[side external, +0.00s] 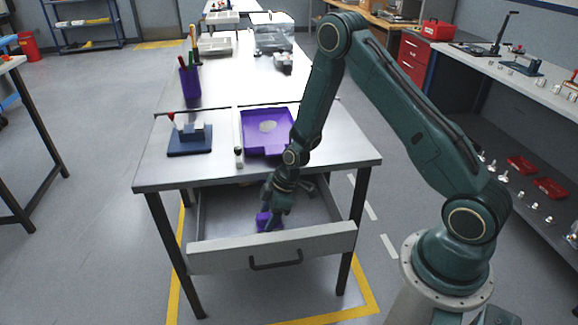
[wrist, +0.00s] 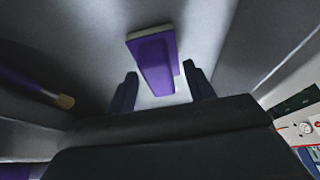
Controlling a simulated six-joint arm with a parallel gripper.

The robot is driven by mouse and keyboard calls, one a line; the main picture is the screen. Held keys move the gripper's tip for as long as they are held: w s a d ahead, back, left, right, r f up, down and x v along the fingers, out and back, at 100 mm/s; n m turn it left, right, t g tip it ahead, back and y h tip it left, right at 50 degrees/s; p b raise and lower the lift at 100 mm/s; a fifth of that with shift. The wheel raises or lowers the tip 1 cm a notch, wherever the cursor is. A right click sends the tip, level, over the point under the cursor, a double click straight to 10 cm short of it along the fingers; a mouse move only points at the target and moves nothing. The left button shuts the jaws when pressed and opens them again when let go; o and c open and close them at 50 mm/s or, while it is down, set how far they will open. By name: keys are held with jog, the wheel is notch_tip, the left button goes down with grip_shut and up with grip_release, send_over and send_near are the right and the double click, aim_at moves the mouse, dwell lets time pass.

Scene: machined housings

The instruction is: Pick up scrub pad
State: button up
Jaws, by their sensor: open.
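The scrub pad (side external: 264,221) is a small purple block inside the open drawer in the side view. In the wrist view the scrub pad (wrist: 154,62) shows a purple body with a pale layer along its edge. My gripper (side external: 270,205) reaches down into the drawer at the pad. In the wrist view my gripper (wrist: 160,92) is open, with one dark finger on each side of the pad's near end. Gaps show between the pad and both fingers. I cannot tell how far the fingertips are above the drawer floor.
The drawer (side external: 220,253) is pulled out, its walls close around my gripper. A purple handle with a brass-coloured end (wrist: 45,92) lies left of the pad. On the table above stand a purple tray (side external: 252,147), a blue block fixture (side external: 190,150) and a purple pen cup (side external: 190,82).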

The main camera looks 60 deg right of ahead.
aim_at(268, 215)
jog(key=shift+c, duration=0.4)
jog(key=c, duration=0.6)
jog(key=shift+o, duration=0.2)
jog(key=shift+r, duration=0.2)
notch_tip(268, 215, up, 20)
jog(key=shift+f, duration=0.2)
